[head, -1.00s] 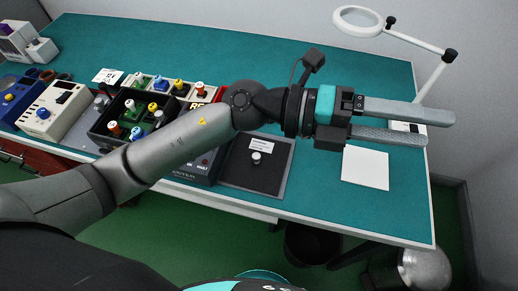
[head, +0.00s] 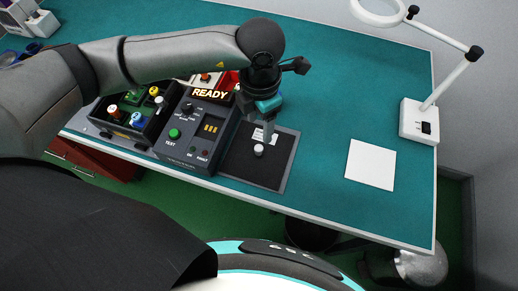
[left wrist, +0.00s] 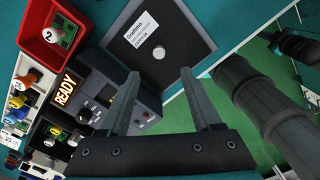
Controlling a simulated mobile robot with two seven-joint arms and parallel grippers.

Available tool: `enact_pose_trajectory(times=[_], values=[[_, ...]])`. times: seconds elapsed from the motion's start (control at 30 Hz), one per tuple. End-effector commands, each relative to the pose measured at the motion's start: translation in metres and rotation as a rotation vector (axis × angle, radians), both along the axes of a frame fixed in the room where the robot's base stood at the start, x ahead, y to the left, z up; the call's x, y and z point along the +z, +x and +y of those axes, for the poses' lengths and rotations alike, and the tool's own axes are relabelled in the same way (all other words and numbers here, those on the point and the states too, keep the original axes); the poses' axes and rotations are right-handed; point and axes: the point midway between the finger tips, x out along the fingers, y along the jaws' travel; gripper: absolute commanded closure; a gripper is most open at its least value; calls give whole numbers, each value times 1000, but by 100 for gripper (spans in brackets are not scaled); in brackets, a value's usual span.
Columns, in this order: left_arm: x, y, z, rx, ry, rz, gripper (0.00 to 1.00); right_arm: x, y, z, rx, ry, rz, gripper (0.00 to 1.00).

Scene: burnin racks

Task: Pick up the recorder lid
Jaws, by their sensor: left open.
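The recorder lid (head: 252,171) appears to be the dark, flat square panel with a small pale knob (head: 259,150) and a white label, lying on the front part of the bench. In the left wrist view the lid (left wrist: 185,30) shows at the top, with its knob (left wrist: 158,45) beyond the fingertips. My left gripper (head: 269,136) points down over the far part of the lid, near the label. In the left wrist view its two fingers (left wrist: 162,72) are apart with nothing between them.
A tester with a lit READY sign (head: 201,127) stands directly left of the lid. A black tray (head: 103,119) with coloured knobbed parts is further left. A red bin (left wrist: 47,35) shows in the wrist view. A white square (head: 371,165) and a magnifier lamp (head: 418,122) are right.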

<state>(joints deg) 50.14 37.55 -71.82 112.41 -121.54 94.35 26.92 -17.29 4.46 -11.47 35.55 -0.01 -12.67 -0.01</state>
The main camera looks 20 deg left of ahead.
Motion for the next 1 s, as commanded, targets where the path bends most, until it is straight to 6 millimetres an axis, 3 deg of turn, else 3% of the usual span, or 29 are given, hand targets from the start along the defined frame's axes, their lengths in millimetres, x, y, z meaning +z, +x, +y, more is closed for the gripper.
enact_pose_trajectory(times=[0.1, 0.23, 0.47, 0.8, 1.0], values=[[-27, -1, 0, 0, 0, 4, 34, 0, -1, 3, 0, 4, 2, 100], [-48, -1, 0, -1, -2, 3, 34, -1, -1, 3, 0, 4, 2, 100], [-63, 0, 0, -1, -4, 1, 34, 0, -1, 2, 0, 4, 2, 100], [-107, 0, 2, -2, -4, 3, 34, 0, -1, -1, 1, 0, 0, 100], [-111, 0, 2, -2, -4, 1, 34, 0, 0, -2, 1, -2, 0, 100]])
